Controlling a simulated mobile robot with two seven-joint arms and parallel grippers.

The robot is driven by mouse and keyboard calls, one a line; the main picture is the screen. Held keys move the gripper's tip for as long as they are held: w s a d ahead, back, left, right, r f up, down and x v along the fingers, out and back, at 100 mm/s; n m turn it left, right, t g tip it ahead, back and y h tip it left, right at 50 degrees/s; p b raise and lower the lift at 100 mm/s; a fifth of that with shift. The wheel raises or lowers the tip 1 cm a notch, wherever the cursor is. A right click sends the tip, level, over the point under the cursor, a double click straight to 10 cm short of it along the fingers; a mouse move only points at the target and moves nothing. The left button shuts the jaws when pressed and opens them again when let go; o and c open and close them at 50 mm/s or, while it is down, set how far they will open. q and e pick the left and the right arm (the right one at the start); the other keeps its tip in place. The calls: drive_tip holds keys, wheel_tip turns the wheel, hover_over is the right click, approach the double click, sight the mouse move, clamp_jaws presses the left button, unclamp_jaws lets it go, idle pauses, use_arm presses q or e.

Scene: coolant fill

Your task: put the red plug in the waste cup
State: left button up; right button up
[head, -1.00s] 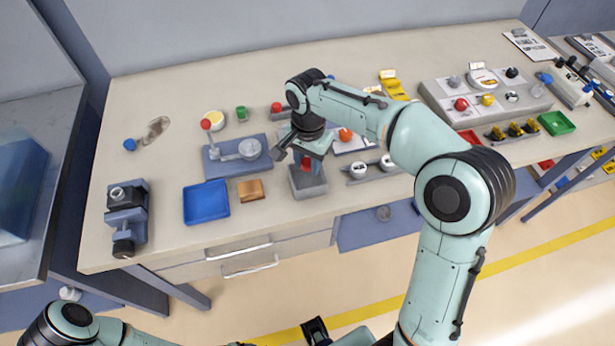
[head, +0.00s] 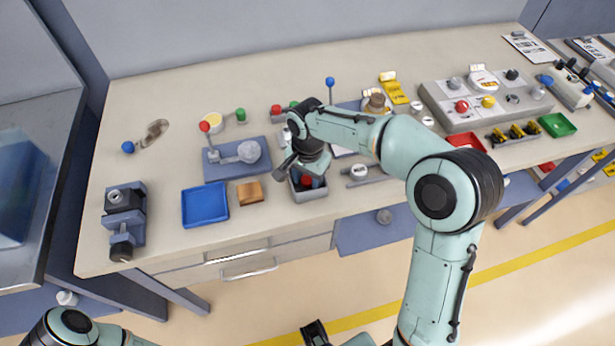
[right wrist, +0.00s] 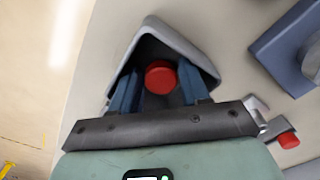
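The red plug (right wrist: 160,77) is between the two blue fingers of my right gripper (right wrist: 160,85), which look closed against its sides. In the head view the plug (head: 307,181) shows as a small red spot inside the grey square waste cup (head: 312,194). The cup's rim (right wrist: 188,42) surrounds the plug and fingertips in the right wrist view. My right gripper (head: 307,178) points down into the cup from above. The cup's floor is mostly hidden.
A wooden block (head: 250,193) and a blue tray (head: 205,204) lie left of the cup. A blue plate with a red-knobbed lever (head: 206,127) stands behind them. A grey holder (head: 362,174) is close on the right. The bench's front edge is just below the cup.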

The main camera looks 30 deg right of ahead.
sight(307, 179)
drive_tip(key=shift+r, duration=0.35)
use_arm(q)
drive_tip(key=shift+w+r+p, duration=0.3)
drive_tip(key=shift+r+p, duration=0.2)
drive_tip(key=shift+r, duration=0.1)
drive_tip(key=shift+w+r+p, duration=0.25)
drive_tip(key=shift+r+p, duration=0.25)
drive_tip(key=shift+r, duration=0.05)
use_arm(e)
wheel_tip(307, 179, up, 12)
drive_tip(key=shift+f, duration=0.15)
